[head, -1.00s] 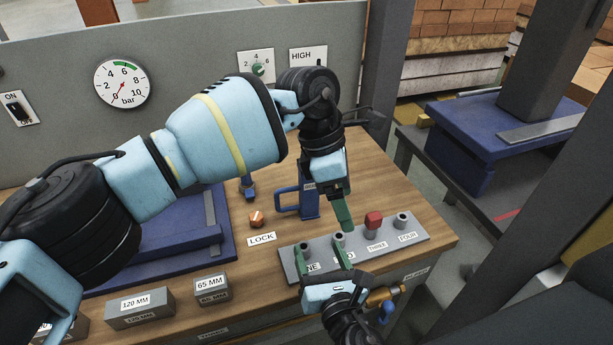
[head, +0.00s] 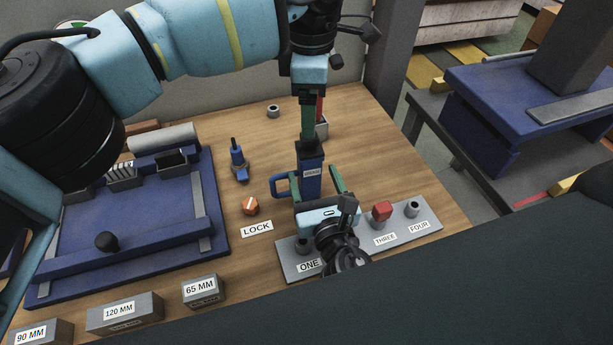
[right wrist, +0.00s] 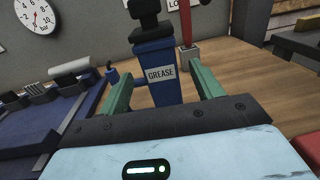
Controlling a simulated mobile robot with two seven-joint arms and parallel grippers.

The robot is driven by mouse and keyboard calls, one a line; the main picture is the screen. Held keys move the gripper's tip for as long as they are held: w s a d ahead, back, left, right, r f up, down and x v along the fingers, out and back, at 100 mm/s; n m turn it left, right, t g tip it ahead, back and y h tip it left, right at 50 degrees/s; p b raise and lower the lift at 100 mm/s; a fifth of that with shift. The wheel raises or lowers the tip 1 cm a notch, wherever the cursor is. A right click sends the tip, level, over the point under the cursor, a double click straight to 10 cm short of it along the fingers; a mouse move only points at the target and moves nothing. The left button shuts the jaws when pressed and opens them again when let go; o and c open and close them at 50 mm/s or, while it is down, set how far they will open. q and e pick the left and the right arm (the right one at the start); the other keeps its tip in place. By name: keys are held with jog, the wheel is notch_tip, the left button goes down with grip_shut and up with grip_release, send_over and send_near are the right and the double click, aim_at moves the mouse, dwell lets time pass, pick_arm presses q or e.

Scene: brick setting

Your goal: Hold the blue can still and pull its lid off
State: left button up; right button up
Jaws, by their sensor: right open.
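The blue can (head: 311,181) stands upright on the wooden bench, its handle on the left. It bears a GREASE label in the right wrist view (right wrist: 160,88). Its lid has a black knob on top (right wrist: 146,27). My right gripper (head: 316,180) is open, with one green finger on each side of the can in the picture and gaps visible in the right wrist view. The can's lower part is hidden by this gripper. My left gripper (head: 308,138) points down above the lid. Its fingers overlap edge-on, and no finger shows at the knob in the wrist view.
A grey plate (head: 428,225) with several posts and a red cap (head: 381,211) lies at the front. An orange knob (head: 250,205) and a blue fixture (head: 105,225) are at left. A red-handled item in a grey block (right wrist: 187,45) stands behind the can.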

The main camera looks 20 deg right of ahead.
aim_at(307, 158)
pick_arm(q)
jog(key=shift+w, duration=0.15)
pick_arm(e)
jog(key=w, duration=0.6)
jog(key=shift+w+d, duration=0.2)
jog(key=shift+c, duration=0.2)
grip_shut()
pick_arm(q)
jog(key=shift+c, duration=1)
jog(key=m, duration=0.1)
jog(key=s+m+t, duration=0.1)
jog(key=m, duration=0.1)
jog(key=shift+r, duration=0.2)
jog(key=s+r+m+t, duration=0.1)
jog(key=m, duration=0.2)
jog(key=s+r+m+t, duration=0.1)
jog(key=m, duration=0.3)
jog(key=s+r+m+t, duration=0.1)
jog(key=m, duration=0.3)
jog(key=shift+s+a+t, duration=0.1)
jog(key=shift+s+t, duration=0.2)
